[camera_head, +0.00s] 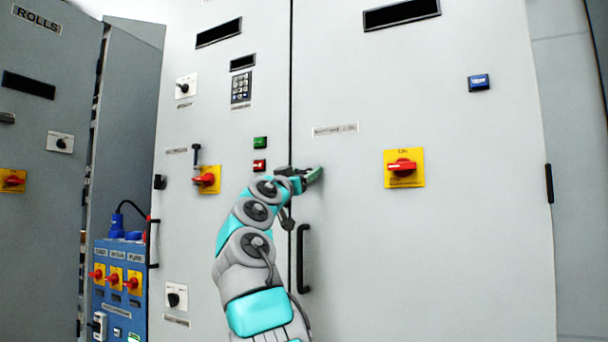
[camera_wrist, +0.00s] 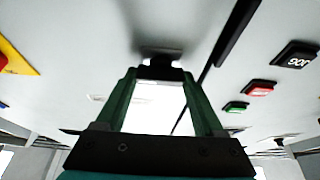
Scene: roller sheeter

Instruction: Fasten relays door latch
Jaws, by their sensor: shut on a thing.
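The relays door is the large grey panel (camera_head: 470,240) right of the dark vertical gap in the head view. It has a black vertical handle (camera_head: 302,258), which also shows in the wrist view (camera_wrist: 237,32). My gripper (camera_head: 312,175) is at the door's left edge, above the handle. In the wrist view its two green fingers (camera_wrist: 161,74) reach to the panel and are shut on a small dark latch (camera_wrist: 161,60). My gripper hides this latch in the head view. I cannot tell how the latch is turned.
A green button (camera_head: 260,143) and a red button (camera_head: 259,165) sit left of the gap. A yellow plate with a red switch (camera_head: 404,168) is on the door to the right. Another red switch (camera_head: 207,180) is left of my arm. A blue box (camera_head: 118,290) stands low left.

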